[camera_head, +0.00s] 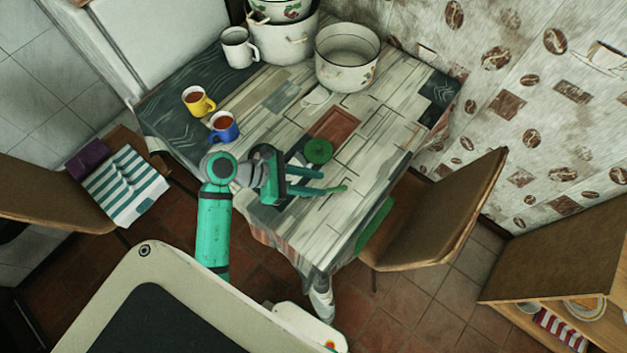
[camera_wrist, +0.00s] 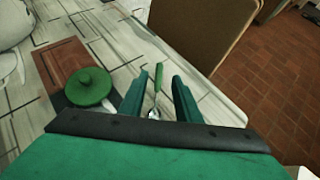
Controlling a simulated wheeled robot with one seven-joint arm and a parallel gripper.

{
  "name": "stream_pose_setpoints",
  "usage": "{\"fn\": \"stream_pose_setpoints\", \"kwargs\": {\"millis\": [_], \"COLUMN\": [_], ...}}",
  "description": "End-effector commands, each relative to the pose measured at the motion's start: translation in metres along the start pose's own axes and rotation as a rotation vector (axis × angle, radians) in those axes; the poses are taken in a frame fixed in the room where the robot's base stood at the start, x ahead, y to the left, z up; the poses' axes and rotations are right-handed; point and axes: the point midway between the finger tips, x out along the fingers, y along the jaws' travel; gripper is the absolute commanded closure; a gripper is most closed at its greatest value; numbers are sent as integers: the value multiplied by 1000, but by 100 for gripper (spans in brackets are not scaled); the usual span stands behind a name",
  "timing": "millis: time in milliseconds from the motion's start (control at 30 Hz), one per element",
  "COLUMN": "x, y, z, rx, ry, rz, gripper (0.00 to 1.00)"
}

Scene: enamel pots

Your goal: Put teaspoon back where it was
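The teaspoon has a green handle (camera_wrist: 158,78) and a shiny metal bowl. In the wrist view it lies between the two fingers, bowl toward my gripper and handle pointing away. My gripper (camera_head: 318,181) is open low over the front part of the table (camera_head: 385,130). Its fingers also show in the wrist view (camera_wrist: 159,86), with a gap on each side of the teaspoon. In the head view the handle's end shows as a green tip (camera_head: 341,188) near the fingertips. I cannot tell whether the teaspoon touches the tabletop.
A yellow mug (camera_head: 198,101) and a blue mug (camera_head: 224,127) hold brown drink to the left. Enamel pots (camera_head: 347,60) stand at the back. A chair (camera_head: 440,220) is at right.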

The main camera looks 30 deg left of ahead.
Motion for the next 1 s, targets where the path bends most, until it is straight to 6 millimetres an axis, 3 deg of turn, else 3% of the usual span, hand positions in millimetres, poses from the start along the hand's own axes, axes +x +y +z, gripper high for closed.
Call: {"fn": "stream_pose_setpoints", "kwargs": {"millis": [267,700,1000], "x": [-8,-90,-119], "y": [0,0,0], "z": [2,1,2], "rx": [0,0,1], "ry": [1,4,1], "rz": [0,0,0], "gripper": [70,70,70]}}
